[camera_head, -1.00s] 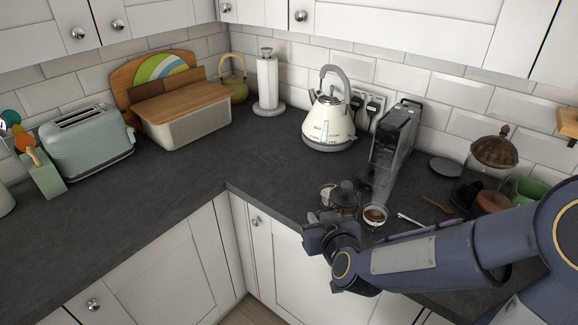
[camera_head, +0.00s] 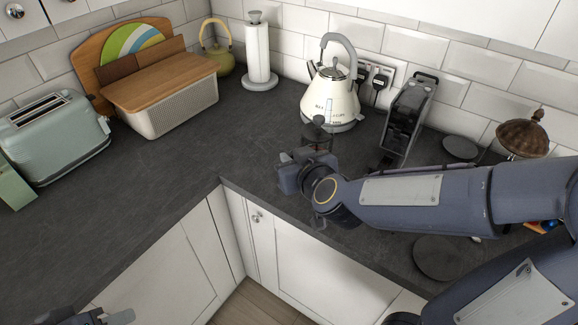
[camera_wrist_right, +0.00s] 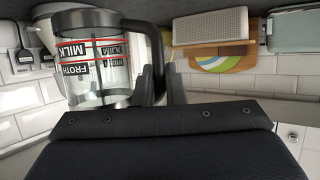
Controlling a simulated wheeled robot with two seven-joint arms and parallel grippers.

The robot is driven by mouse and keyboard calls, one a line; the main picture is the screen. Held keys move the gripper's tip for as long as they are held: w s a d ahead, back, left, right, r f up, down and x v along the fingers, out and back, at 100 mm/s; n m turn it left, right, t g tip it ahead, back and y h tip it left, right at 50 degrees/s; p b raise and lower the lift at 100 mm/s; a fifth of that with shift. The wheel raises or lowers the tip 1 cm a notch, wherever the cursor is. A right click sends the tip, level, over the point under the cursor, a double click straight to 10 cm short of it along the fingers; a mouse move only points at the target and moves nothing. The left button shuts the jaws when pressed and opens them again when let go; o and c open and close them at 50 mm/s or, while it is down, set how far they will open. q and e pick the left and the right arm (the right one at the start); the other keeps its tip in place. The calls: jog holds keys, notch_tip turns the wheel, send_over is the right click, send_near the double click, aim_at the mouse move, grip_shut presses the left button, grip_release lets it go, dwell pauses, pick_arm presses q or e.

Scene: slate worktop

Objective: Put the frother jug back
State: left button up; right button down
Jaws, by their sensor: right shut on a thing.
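The frother jug, a clear jug with a dark lid and dark handle, shows its lid (camera_head: 317,130) in the head view, just in front of the kettle. My right gripper and wrist hide most of its body there. I cannot tell whether the jug touches the worktop. Part of my left gripper (camera_head: 108,318) shows at the bottom left edge; its jaws cannot be judged.
The cream kettle (camera_head: 330,98) stands close behind the jug, with the coffee machine (camera_head: 404,118) to its right. Dark round discs lie at the back (camera_head: 461,147) and front right (camera_head: 438,258). The worktop (camera_head: 190,165) left of the jug is clear. My right arm covers much of the right side.

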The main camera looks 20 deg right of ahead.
jog(key=w+f+b, duration=0.1)
jog(key=w+f, duration=0.2)
jog(key=w, duration=0.1)
jog(key=w+f+b, duration=0.2)
jog(key=w+f, duration=0.2)
jog(key=w+f+b, duration=0.1)
jog(key=w+f, duration=0.3)
jog(key=shift+w+d+f, duration=0.15)
jog(key=shift+d+f, duration=0.05)
jog(key=shift+d, duration=0.05)
jog(key=shift+f+b, duration=0.25)
jog(key=shift+b, duration=0.05)
jog(key=shift+f, duration=0.1)
jog(key=c, duration=1.5)
grip_release()
